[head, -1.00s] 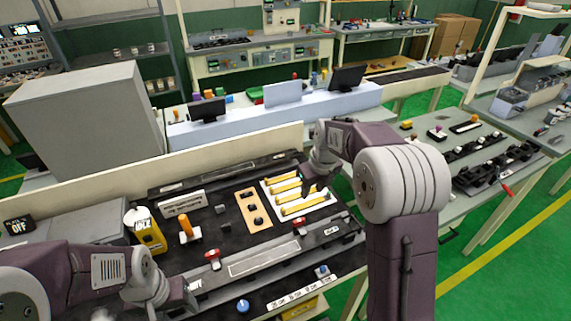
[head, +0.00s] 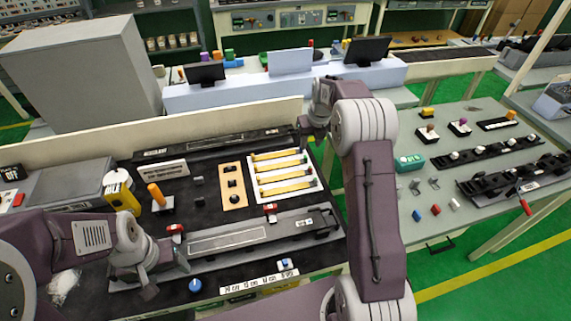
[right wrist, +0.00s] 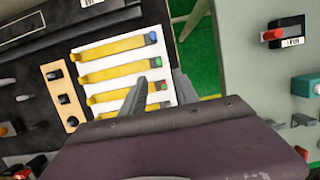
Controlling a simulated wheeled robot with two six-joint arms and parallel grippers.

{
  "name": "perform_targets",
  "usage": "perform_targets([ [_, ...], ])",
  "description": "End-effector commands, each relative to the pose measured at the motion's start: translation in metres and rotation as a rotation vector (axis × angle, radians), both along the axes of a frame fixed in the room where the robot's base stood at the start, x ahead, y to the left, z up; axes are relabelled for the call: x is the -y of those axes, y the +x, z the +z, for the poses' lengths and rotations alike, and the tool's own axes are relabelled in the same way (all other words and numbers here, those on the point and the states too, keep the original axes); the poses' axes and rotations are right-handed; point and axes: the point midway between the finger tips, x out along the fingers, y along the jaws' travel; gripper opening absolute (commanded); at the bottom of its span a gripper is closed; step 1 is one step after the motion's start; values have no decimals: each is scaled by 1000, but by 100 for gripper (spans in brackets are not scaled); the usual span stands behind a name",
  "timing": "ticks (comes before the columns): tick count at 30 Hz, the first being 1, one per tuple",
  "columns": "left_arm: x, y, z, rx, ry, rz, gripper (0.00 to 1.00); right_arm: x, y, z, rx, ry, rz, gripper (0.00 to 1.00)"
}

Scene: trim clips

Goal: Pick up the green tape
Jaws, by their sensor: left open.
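A white panel (head: 316,184) on the dark bench holds several yellow strips (head: 284,177) with small coloured ends. I cannot tell which of these is the green tape. My right gripper (right wrist: 160,84) is open and empty above the panel's right side. My left gripper (head: 165,281) is open near the bench's front left.
A tan plate with black knobs (head: 233,186) lies left of the panel. An orange cylinder on a stand (head: 157,195) and a yellow device (head: 121,192) stand further left. A long grey rail (head: 228,239) crosses the front. Green floor separates the bench and right table.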

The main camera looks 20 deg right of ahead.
Motion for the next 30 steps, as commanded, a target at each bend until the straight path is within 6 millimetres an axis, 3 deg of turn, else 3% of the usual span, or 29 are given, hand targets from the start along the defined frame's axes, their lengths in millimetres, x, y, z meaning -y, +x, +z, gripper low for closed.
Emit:
perform_targets([
  [4,0,0,2,0,0,0,65,0,2,-9,-3,0,0,36],
  [9,0,0,5,0,0,0,65,0,9,-34,-3,1,1,36],
  [14,0,0,7,0,0,0,65,-1,13,-43,-2,1,1,36],
  [21,0,0,15,0,0,0,65,-4,27,-81,-2,0,2,36],
  [29,0,0,15,0,0,0,65,-4,29,-86,0,0,1,36],
  [30,0,0,15,0,0,0,65,-4,29,-86,0,0,1,31],
])
